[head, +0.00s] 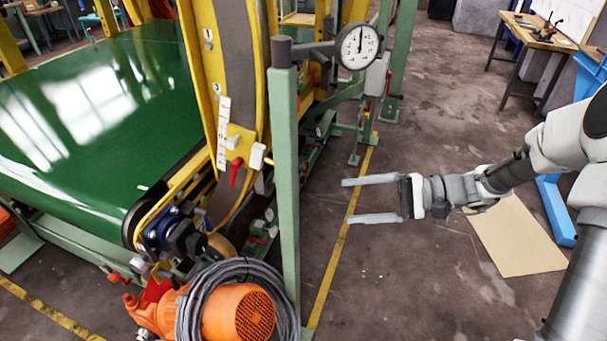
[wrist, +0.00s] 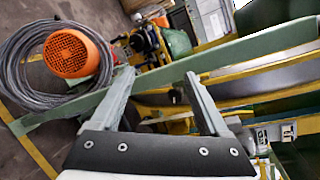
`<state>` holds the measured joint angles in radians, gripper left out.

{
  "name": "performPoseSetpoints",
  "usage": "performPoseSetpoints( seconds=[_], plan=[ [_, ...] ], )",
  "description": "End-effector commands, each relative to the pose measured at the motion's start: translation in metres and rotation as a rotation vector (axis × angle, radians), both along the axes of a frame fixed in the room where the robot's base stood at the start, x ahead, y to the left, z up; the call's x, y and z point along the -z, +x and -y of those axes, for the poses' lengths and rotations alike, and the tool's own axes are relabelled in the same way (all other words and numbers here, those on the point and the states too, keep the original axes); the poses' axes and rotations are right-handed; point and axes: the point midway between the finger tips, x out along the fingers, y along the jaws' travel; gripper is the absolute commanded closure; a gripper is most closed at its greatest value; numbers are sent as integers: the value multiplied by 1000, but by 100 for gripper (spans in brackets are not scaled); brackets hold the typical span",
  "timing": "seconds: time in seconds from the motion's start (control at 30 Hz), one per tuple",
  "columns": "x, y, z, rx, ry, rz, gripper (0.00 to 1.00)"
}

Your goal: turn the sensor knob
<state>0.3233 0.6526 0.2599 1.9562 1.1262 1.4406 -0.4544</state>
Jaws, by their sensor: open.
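I cannot tell for sure which part is the sensor knob. In the head view a small white box-like fitting (head: 257,156) sits beside a red lever (head: 236,172) on the yellow machine frame. A round dial gauge (head: 360,46) stands on an arm from the green post (head: 286,180). My gripper (head: 349,200) is open and empty, right of the post, its fingers pointing left. In the wrist view my gripper (wrist: 157,76) shows both fingers spread, with a small dark part (wrist: 176,96) seen between them. No contact shows.
The green conveyor belt (head: 90,110) fills the left. An orange motor (head: 238,313) with a coiled grey cable (head: 195,310) lies at the post's foot. A tan board (head: 515,235) lies on the floor at right. Open floor surrounds my gripper.

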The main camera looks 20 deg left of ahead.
Motion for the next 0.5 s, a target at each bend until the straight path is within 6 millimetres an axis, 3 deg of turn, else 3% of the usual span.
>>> performPoseSetpoints(
  seconds=[0.03, 0.2, 0.5],
  plan=[
    [22, 12, 1, 35, 70, -31, 21],
    [55, 47, 5, 152, 268, -82, 21],
    [81, 75, 15, 266, 423, -109, 21]
  ],
)
